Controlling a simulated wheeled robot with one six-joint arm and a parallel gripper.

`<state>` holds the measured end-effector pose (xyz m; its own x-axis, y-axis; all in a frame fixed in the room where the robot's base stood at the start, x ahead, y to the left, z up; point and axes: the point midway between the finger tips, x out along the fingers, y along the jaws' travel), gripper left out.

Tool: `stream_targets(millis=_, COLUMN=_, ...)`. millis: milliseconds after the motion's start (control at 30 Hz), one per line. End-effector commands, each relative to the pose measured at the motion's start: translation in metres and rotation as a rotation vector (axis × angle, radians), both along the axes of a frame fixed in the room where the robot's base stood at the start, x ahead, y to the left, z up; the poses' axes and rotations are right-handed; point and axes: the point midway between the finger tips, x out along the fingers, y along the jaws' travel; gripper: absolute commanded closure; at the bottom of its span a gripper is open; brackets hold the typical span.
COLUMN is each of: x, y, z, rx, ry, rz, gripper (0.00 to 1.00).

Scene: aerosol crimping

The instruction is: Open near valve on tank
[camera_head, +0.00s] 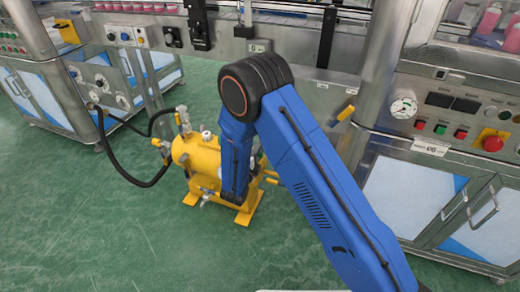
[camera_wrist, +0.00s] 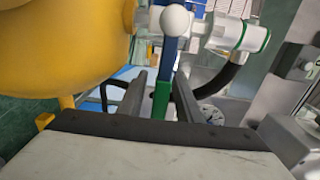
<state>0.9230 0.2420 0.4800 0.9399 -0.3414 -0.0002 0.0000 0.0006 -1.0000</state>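The yellow tank (camera_head: 197,158) stands on its yellow base on the green floor, partly hidden by my blue arm in the head view. In the wrist view its rounded side (camera_wrist: 60,45) fills the upper left. A valve (camera_wrist: 235,34) with white fittings and green bands sits to the right of the tank. A blue and green lever (camera_wrist: 170,55) with a white ball end shows there. My gripper (camera_wrist: 160,75) has its two dark fingers apart, with the lever between them in the picture. A gap shows left of the lever; contact on the right is unclear.
A black hose (camera_head: 135,180) curves from the left machine cabinet (camera_head: 110,75) to the tank. A machine with gauge and buttons (camera_head: 440,110) stands at the right. The green floor (camera_head: 120,240) in front of the tank is clear.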

Motion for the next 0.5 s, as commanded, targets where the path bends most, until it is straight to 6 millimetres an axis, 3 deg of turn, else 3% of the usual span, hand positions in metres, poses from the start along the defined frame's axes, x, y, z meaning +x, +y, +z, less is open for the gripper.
stream_targets(millis=267, x=0.0015, y=-0.0005, z=-0.0001, rx=0.000, ry=0.000, rz=0.000, gripper=0.68)
stream_targets(millis=400, x=0.0014, y=-0.0006, z=-0.0001, rx=0.000, ry=0.000, rz=0.000, gripper=0.97)
stream_targets(millis=500, x=0.0013, y=-0.0006, z=-0.0002, rx=-0.001, ry=0.000, rz=0.000, gripper=1.00)
